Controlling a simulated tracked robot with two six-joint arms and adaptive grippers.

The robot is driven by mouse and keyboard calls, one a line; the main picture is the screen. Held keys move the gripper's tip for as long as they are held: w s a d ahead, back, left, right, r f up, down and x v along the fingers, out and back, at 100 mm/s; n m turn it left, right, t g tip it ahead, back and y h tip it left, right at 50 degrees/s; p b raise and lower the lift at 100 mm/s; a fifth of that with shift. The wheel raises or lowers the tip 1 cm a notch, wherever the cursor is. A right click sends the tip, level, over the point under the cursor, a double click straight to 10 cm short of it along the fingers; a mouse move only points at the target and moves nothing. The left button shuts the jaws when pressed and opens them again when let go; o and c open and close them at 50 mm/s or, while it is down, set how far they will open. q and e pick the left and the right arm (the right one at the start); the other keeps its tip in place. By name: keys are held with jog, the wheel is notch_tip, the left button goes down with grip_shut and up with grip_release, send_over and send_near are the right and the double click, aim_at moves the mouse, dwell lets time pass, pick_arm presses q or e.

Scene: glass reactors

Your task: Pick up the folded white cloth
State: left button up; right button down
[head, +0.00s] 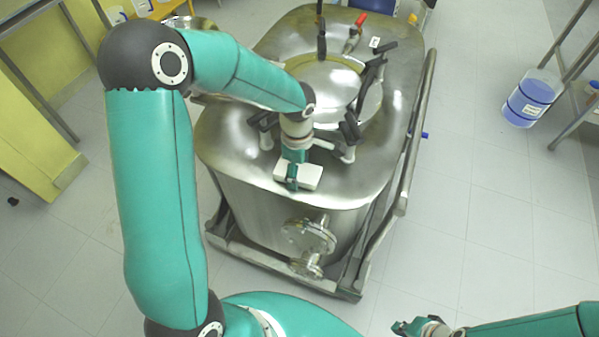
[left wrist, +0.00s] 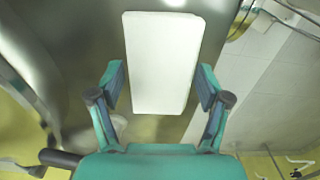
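The folded white cloth (head: 313,177) lies on the front part of the steel vessel's top in the head view. It is a pale oblong block, partly covered by my left gripper (head: 292,179). In the left wrist view the cloth (left wrist: 162,60) is large and runs lengthwise away from me. The two fingers of my left gripper (left wrist: 160,80) stand apart, one on each side of its near part, with a narrow gap to each edge. Whether they are level with the cloth I cannot tell. My right gripper (head: 415,326) is low at the bottom edge, away from the vessel; its opening is unclear.
The steel vessel (head: 235,150) has a round lid (head: 325,90) with dark clamps behind my left gripper, and a flanged port (head: 308,237) on its front. A side rail (head: 408,165) runs along its right. A blue-filled container (head: 530,100) stands at the right. The right floor is mostly clear.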

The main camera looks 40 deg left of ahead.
pick_arm(q)
jog(key=c, duration=0.6)
jog(key=shift+r, duration=0.15)
notch_tip(320, 180, up, 20)
jog(key=shift+f+b, duration=0.1)
jog(key=shift+b, duration=0.2)
